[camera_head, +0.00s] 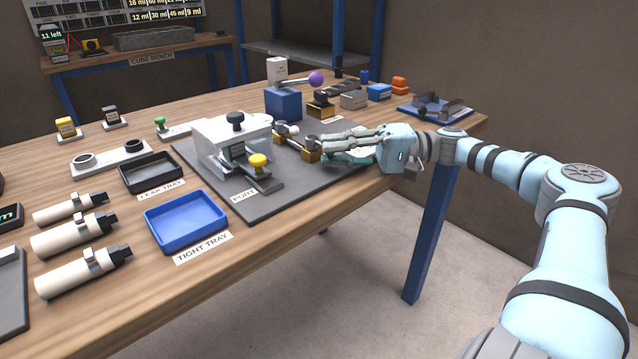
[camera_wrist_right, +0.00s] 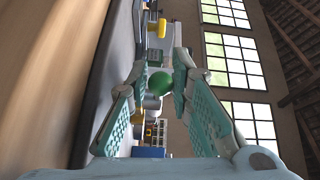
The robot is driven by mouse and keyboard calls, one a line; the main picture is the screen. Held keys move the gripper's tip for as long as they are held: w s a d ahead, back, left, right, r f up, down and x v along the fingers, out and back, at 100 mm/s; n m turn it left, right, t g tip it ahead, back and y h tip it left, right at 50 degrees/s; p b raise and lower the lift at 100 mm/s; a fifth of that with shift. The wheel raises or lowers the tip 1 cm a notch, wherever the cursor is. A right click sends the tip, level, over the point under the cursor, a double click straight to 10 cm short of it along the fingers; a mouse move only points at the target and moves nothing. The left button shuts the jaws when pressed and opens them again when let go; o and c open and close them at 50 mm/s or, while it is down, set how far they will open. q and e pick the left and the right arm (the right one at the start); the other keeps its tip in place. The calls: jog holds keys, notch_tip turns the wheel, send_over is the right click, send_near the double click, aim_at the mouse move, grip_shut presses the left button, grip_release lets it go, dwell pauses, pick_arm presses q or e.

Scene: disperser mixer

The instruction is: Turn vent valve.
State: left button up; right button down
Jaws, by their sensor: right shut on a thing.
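The brass-coloured vent valve (camera_head: 299,146) sits on the dark mat beside the white-grey fixture. My right gripper (camera_head: 324,146) reaches in from the right, low over the mat, with its fingertips at the valve's right side. In the right wrist view, a round green knob (camera_wrist_right: 160,83) sits between the fingertips of my right gripper (camera_wrist_right: 163,76), which is shut on it. In the head view the fingers hide this knob, so its join to the valve cannot be seen. My left gripper is not in view.
The fixture (camera_head: 215,150) with black and yellow knobs stands left of the valve. A blue block (camera_head: 283,104) with a purple-ball lever stands behind it. A blue tray (camera_head: 186,222), a black tray (camera_head: 152,172) and several white cylinders lie to the left. The mat's front part is clear.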

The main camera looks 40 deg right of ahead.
jog(key=shift+w+a+n+g+b, duration=0.2)
jog(key=shift+w+a+n+g, duration=0.1)
jog(key=shift+n+g, duration=0.25)
jog(key=shift+w+a+n+g+b, duration=0.15)
jog(key=shift+w+n+g, duration=0.1)
jog(key=shift+n+g, duration=0.3)
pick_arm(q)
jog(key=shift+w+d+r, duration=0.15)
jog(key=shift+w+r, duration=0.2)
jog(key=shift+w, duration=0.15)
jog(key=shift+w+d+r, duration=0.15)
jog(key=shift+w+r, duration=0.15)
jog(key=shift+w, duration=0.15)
pick_arm(e)
jog(key=shift+w+d+r, duration=0.1)
jog(key=shift+d+r, duration=0.05)
jog(key=shift+d+r, duration=0.1)
jog(key=c, duration=1.8)
grip_release()
jog(key=shift+c, duration=0.2)
jog(key=shift+o, duration=0.6)
jog(key=shift+w+f+g, duration=0.2)
jog(key=shift+g, duration=0.1)
